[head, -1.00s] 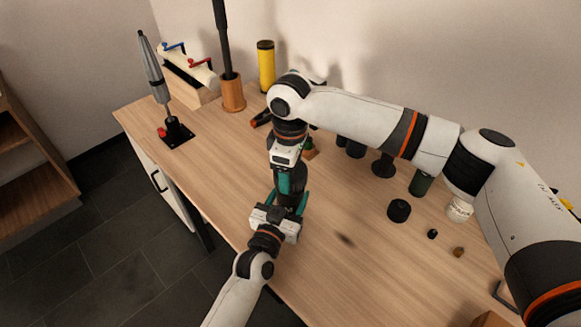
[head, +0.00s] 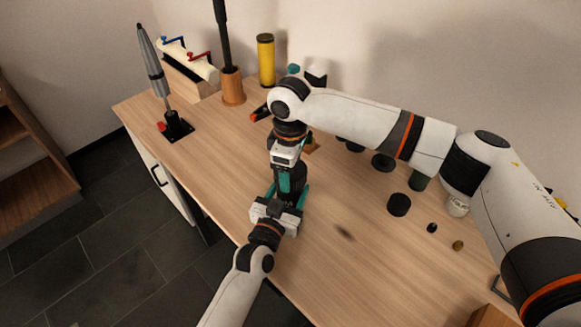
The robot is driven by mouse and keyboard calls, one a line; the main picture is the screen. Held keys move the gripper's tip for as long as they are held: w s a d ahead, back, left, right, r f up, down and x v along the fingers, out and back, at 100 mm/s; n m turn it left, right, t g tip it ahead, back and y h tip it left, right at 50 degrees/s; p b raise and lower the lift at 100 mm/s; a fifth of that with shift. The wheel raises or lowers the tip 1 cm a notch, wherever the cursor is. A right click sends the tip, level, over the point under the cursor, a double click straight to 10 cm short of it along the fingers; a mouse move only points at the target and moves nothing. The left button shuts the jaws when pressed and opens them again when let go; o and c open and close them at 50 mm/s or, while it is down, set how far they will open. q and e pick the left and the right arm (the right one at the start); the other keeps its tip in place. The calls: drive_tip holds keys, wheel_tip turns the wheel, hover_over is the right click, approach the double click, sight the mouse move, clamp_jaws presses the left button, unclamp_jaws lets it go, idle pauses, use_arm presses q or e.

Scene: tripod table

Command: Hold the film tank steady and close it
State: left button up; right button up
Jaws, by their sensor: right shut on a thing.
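The film tank (head: 297,184) is a black cylinder standing near the table's front edge, partly covered by both grippers. My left gripper (head: 286,193) comes from the front, with a teal finger on each side of the tank, and looks closed around it. My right gripper (head: 286,183) points down from above at the tank's top. It is shut on a dark part there, probably the lid. The join between lid and tank is hidden, so I cannot tell how it is seated.
A black round cap (head: 399,204), a small black piece (head: 432,228) and a small brown piece (head: 458,245) lie to the right. A yellow cylinder (head: 266,62) and a grey tool on a black stand (head: 176,126) stand behind. The front-right tabletop is mostly clear.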

drive_tip(key=shift+f, duration=0.5)
